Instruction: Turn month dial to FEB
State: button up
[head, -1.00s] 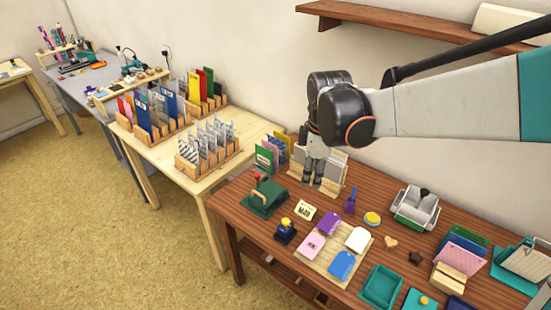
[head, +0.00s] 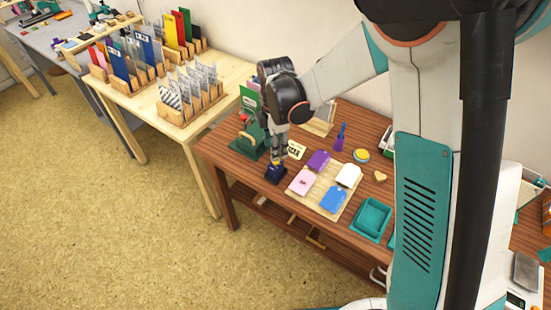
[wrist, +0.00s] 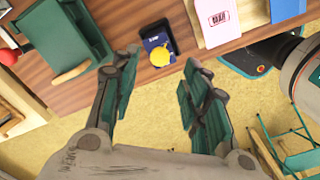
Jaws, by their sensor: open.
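I cannot tell whether a finger touches the knob.
A green press (head: 248,142) with a wooden handle stands close on the left. A wooden board (head: 322,203) with colored tags lies to the right. A teal tray (head: 372,219) sits farther right. The table's front edge is very near the device, with open floor below.

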aim_at(276, 170)
notch_tip(276, 170, down, 5)
jog(key=shift+r+b, duration=0.1)
jog(key=shift+b, duration=0.55)
grip_shut()
